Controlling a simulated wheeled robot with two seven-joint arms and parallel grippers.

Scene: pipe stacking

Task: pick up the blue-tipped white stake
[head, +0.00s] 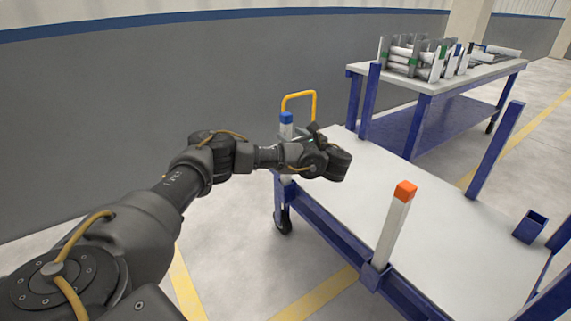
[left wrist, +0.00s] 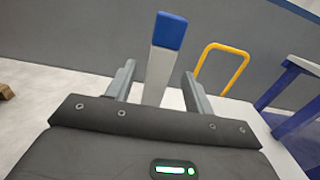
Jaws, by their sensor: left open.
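The blue-tipped white stake (head: 286,128) stands upright at the cart's far left corner, partly hidden behind my left arm in the head view. In the left wrist view the stake (left wrist: 161,60) shows between the two fingers, its blue tip above them. My left gripper (left wrist: 160,80) is open, with a finger on either side of the stake and gaps visible. In the head view the left gripper (head: 312,132) is mostly hidden behind my wrist. My right gripper is not in view.
A white-topped blue cart (head: 360,180) has an orange-tipped white stake (head: 394,226) at its near edge and a yellow handle (head: 313,97) at its far end. An empty blue socket (head: 530,226) is at right. A table (head: 430,84) behind bears a rack of pipes (head: 415,56).

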